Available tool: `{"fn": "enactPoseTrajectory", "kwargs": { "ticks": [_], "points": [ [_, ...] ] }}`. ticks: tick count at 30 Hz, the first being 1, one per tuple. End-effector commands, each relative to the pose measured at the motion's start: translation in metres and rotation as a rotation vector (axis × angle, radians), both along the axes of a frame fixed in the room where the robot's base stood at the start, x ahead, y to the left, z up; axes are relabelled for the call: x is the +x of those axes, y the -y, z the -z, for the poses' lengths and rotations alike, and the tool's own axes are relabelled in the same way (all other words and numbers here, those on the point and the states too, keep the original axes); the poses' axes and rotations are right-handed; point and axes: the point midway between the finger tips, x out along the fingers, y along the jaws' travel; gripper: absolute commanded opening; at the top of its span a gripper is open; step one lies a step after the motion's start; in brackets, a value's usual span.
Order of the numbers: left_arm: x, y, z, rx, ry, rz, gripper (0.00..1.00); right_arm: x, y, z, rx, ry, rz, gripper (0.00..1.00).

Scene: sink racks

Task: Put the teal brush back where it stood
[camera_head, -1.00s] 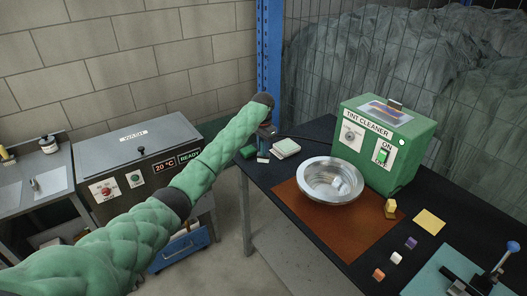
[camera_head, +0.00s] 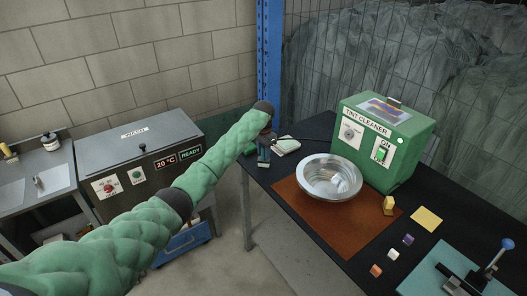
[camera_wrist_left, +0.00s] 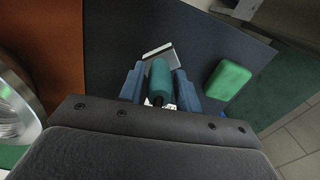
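The teal brush (camera_wrist_left: 160,78) shows as a rounded teal handle between the two blue fingers of my left gripper (camera_wrist_left: 159,76) in the left wrist view. The fingers lie close along both sides of the handle, and the gripper looks shut on it. The brush's lower end is mostly hidden. In the head view my left gripper (camera_head: 264,155) is at the far left end of the dark table, just left of a pale pad (camera_head: 287,146). I cannot tell whether the brush touches anything below. My right gripper is not in view.
A green block (camera_wrist_left: 228,80) lies right of the gripper in the wrist view. A metal bowl (camera_head: 330,178) stands on the brown mat (camera_head: 318,222), near the green tint cleaner (camera_head: 390,145). Small coloured blocks and a yellow pad (camera_head: 427,219) lie further right.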

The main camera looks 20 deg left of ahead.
Motion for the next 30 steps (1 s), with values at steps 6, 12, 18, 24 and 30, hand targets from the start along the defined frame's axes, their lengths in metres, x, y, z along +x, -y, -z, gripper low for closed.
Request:
{"fn": "enactPoseTrajectory", "kwargs": {
  "ticks": [6,12,18,24,30],
  "points": [
    [0.000,0.000,0.000,0.000,0.000,0.000,0.46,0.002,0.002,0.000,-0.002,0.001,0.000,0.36],
    [0.000,0.000,-0.003,0.000,0.001,0.000,0.46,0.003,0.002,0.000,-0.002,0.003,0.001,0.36],
    [0.001,0.000,-0.020,0.000,0.004,0.000,0.46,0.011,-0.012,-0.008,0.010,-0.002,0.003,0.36],
    [0.001,0.000,-0.050,-0.001,0.004,0.001,0.46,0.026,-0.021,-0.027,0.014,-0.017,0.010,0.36],
    [0.001,0.000,-0.080,-0.001,0.003,0.001,0.46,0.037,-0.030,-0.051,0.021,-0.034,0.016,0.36]
  ]
}}
